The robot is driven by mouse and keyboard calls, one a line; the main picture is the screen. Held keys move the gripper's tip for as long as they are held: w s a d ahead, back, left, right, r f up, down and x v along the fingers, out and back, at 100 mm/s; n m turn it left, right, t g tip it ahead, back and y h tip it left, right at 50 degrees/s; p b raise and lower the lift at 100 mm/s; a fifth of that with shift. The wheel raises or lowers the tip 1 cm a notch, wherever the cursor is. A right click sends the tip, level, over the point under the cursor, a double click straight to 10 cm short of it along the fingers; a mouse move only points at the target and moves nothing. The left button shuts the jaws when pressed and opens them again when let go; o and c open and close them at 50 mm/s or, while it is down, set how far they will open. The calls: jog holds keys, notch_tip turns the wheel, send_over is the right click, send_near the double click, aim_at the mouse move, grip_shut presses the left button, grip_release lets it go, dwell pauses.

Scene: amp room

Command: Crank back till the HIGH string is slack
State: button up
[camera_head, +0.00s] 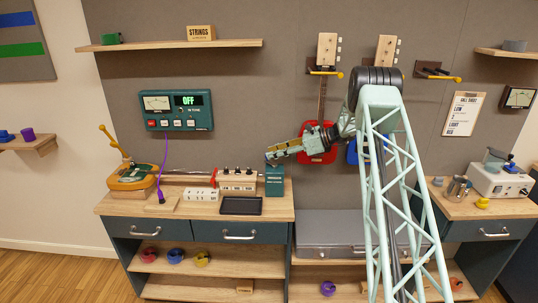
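On the left workbench a yellow-orange device with a green top (131,180) has a yellow lever, perhaps the crank (112,141), rising at its left side. A thin reddish rod or string (188,175) runs from it to the right, towards a pale wooden block with several dark knobs (237,180). I cannot tell a HIGH string apart or judge its slack. My gripper (270,157) is at the bench's right end, just above a small teal box (275,181), well right of the lever. Its fingers are too small to read, and I cannot tell whether it touches the box.
A wall tuner (176,110) shows "OFF"; a purple probe (161,193) hangs on its cord below. A white power strip (201,194) and a black tray (241,206) lie at the bench front. A red guitar (318,142) hangs behind my arm.

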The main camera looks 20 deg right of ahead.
jog(key=v, duration=0.8)
jog(key=shift+s+d, duration=0.2)
jog(key=shift+d, duration=0.05)
jog(key=shift+r, duration=0.15)
jog(key=s+a+r+n+g+h, duration=0.1)
jog(key=s+a+r+n+g, duration=0.2)
jog(key=a+r, duration=0.45)
jog(key=s+a+r+n+h, duration=0.1)
jog(key=s+a+r+n, duration=0.2)
jog(key=s+a+r, duration=0.4)
jog(key=s+a+r+n+g+h, duration=0.2)
jog(key=s+a+r+n, duration=0.55)
jog(key=s+a, duration=0.8)
jog(key=s+a+r+n+h+b, duration=0.1)
jog(key=s+a+r+n+h, duration=0.15)
jog(key=s, duration=0.95)
jog(key=s+a+r+n+h, duration=0.2)
jog(key=s+a+r, duration=0.15)
jog(key=s, duration=0.85)
jog(key=s+f+n+h, duration=0.1)
jog(key=s+f+n, duration=0.1)
jog(key=s, duration=0.8)
jog(key=s+d+f+n+t+h, duration=0.1)
jog(key=s+n, duration=0.4)
jog(key=s, duration=0.5)
jog(key=shift+s+f+b, duration=0.3)
jog(key=shift+f+b, duration=0.15)
jog(key=shift+f, duration=0.4)
